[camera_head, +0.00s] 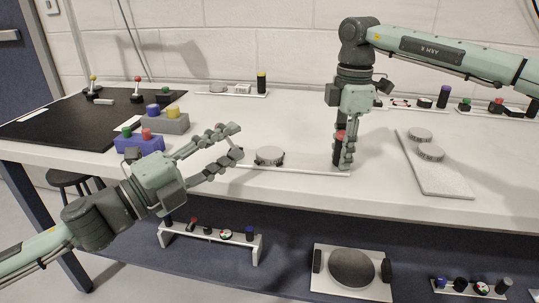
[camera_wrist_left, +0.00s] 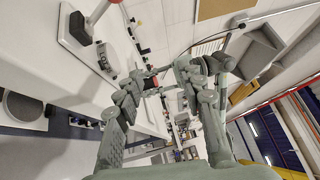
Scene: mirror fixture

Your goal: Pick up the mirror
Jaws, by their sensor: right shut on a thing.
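The mirror cannot be told for certain; a round silver disc (camera_head: 269,155) lies on a thin white strip (camera_head: 310,171) near the table's front edge and may be it. My left gripper (camera_head: 238,141) is open and empty, just left of the disc, its fingers pointing toward it. My right gripper (camera_head: 346,160) points down at the strip's right end, shut on a dark upright post with a red top (camera_head: 339,144).
A blue block (camera_head: 138,142) and a grey block (camera_head: 168,123) with coloured knobs stand left of my left gripper. A pale plate (camera_head: 440,178) with two discs lies at right. More strips with posts stand along the back. The middle of the white table (camera_head: 285,115) is clear.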

